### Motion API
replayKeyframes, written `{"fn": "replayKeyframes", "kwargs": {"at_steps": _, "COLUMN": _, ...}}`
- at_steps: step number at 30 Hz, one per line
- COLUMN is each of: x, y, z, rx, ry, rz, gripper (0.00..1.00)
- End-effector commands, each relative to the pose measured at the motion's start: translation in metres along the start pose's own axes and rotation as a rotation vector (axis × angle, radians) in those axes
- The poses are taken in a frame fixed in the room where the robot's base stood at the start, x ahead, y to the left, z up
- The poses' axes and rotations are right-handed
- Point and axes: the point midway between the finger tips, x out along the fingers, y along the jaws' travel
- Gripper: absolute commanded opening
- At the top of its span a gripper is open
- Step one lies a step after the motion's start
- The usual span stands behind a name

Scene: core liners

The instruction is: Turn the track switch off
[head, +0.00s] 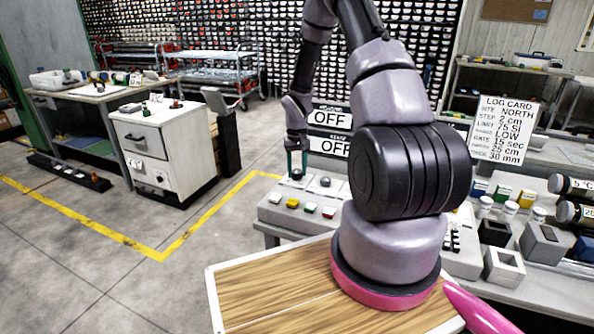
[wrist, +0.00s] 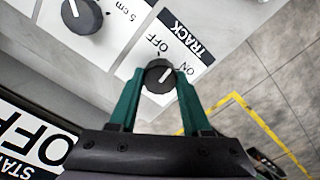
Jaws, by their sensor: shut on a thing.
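The track switch is a dark round knob (wrist: 160,76) on a white plate labelled TRACK, with OFF and ON marks beside it. Its white pointer line slants up and right in the wrist view, roughly between the two marks; I cannot tell exactly which it points at. My gripper (wrist: 158,80) is shut on the knob, one green finger on each side. In the head view my gripper (head: 297,164) reaches down onto the left knob of the grey console (head: 268,214). Two signs (head: 330,118) above the console read OFF; their smaller words are hard to read.
A second knob (wrist: 82,16), near a "5 cm" mark, sits close by on the console. Several coloured buttons (head: 310,207) lie in front. A log card (head: 503,125) stands at right. A white cabinet (head: 160,150) stands left, with open floor between.

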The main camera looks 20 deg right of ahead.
Motion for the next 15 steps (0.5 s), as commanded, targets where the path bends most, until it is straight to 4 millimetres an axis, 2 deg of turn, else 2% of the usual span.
{"fn": "replayKeyframes", "kwargs": {"at_steps": 15, "x": -0.0004, "y": 0.0003, "z": -0.0004, "rx": -0.462, "ry": 0.001, "rz": 0.000, "gripper": 0.00}}
